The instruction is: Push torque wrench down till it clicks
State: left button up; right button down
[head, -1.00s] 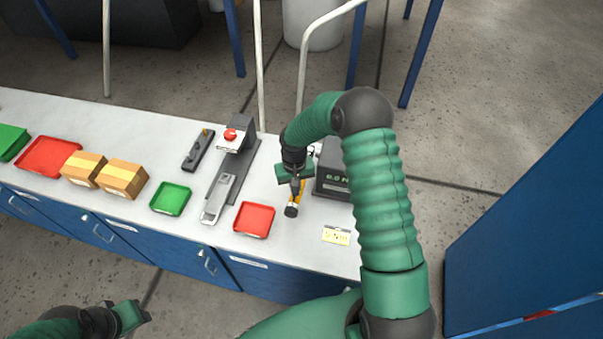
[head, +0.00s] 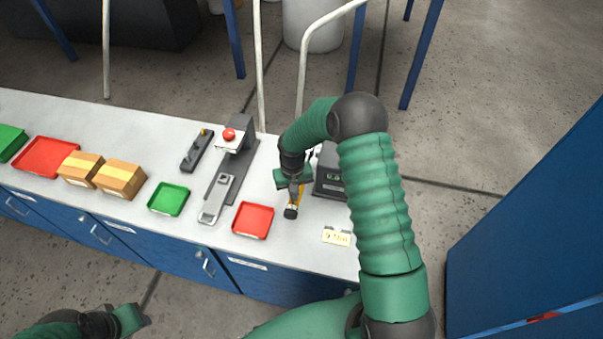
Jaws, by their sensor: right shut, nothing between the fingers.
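The torque wrench (head: 291,210) shows as a short dark handle end with a yellow-orange strip beside it, at the right part of the bench. My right gripper (head: 294,187) is over it, shut with nothing between its fingers. It hides most of the wrench, and I cannot tell whether it touches it. A dark grey box with a small display (head: 331,178), next to the wrench, is partly hidden by my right arm. My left gripper (head: 130,318) is at the lower left, away from the bench; its fingers are not clear.
The bench (head: 215,255) also holds a red tray (head: 253,220), a green tray (head: 168,199), a grey fixture with a red button (head: 229,134), a dark block (head: 197,150) and cardboard boxes (head: 121,178).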

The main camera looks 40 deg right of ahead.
jog(key=shift+a+f+b, duration=0.1)
jog(key=shift+f+b, duration=0.2)
jog(key=shift+f, duration=0.25)
jog(key=shift+s+f+b, duration=0.1)
jog(key=shift+f+b, duration=0.25)
jog(key=shift+f, duration=0.05)
jog(key=shift+r+p, duration=0.5)
jog(key=shift+r, duration=0.05)
jog(key=r+p, duration=0.3)
jog(key=r, duration=0.1)
jog(key=shift+d, duration=0.2)
notch_tip(320, 180, up, 4)
jog(key=shift+r+p, duration=0.1)
jog(key=shift+p, duration=1.15)
jog(key=shift+w, duration=0.2)
